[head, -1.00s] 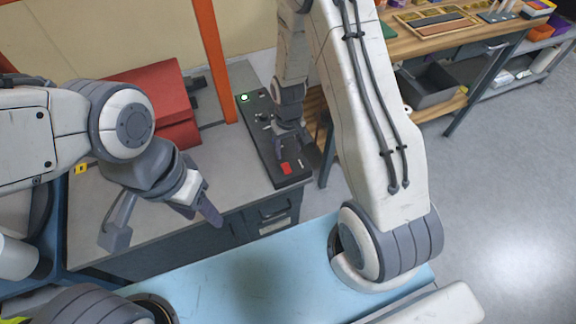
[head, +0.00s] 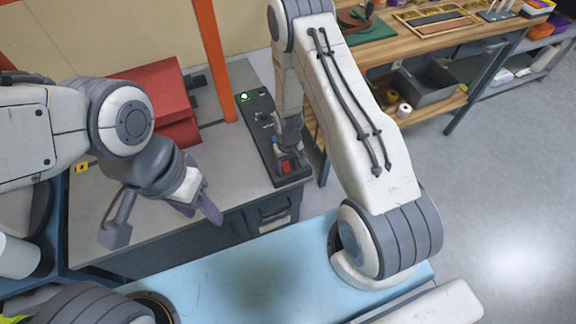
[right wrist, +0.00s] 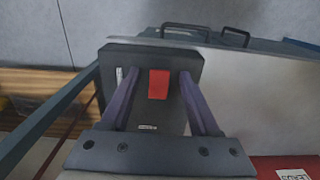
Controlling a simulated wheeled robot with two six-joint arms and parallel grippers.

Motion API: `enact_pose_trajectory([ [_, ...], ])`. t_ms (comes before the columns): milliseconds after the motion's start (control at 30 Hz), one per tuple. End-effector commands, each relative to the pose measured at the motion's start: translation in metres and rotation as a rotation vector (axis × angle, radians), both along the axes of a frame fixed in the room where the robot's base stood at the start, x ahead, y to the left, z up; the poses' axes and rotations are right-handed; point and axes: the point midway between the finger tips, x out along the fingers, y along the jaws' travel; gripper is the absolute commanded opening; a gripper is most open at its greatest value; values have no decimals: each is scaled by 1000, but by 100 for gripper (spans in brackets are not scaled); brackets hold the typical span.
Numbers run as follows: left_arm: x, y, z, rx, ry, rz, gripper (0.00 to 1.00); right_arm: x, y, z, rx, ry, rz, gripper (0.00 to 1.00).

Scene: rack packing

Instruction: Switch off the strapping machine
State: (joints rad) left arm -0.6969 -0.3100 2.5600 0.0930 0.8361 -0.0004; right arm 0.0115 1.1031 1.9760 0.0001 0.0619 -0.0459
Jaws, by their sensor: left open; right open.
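The strapping machine has a grey top (head: 130,205), an orange-red frame post and a black control panel (head: 262,140) along its right edge. A red switch (head: 286,168) sits at the panel's near end, and a green light (head: 244,97) glows at the far end. My right gripper (head: 288,157) is open over the near end of the panel. In the right wrist view, the red switch (right wrist: 158,84) lies between the two open fingers (right wrist: 159,75); contact cannot be told. My left gripper (head: 163,222) is open and empty above the machine's front edge.
A red housing (head: 160,95) stands at the back of the machine. A light blue surface (head: 240,270) lies in front. A wooden workbench (head: 385,48) with a dark bin (head: 425,88) stands to the right, with open grey floor (head: 500,180) beyond.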

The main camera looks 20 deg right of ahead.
Motion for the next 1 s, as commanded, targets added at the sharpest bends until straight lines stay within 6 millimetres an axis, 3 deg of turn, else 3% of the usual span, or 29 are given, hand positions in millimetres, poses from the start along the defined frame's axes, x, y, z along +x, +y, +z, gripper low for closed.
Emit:
enact_pose_trajectory([
  [33, 0, 0, 0, 0, 0, 0, 50, 0, 0, 0, 0, 0, 0, 59],
  [100, 0, 0, 0, 0, 0, 0, 50, 0, 0, 0, 0, 0, 0, 32],
  [200, 0, 0, 0, 0, 0, 0, 50, 0, 0, 0, 0, 0, 0, 0],
  [433, 0, 0, 0, 0, 0, 0, 50, 2, 0, 0, 0, 22, 0, 0],
  [1000, 0, 0, -11, 0, 0, 0, 50, 8, 1, 3, -9, 261, -1, 0],
])
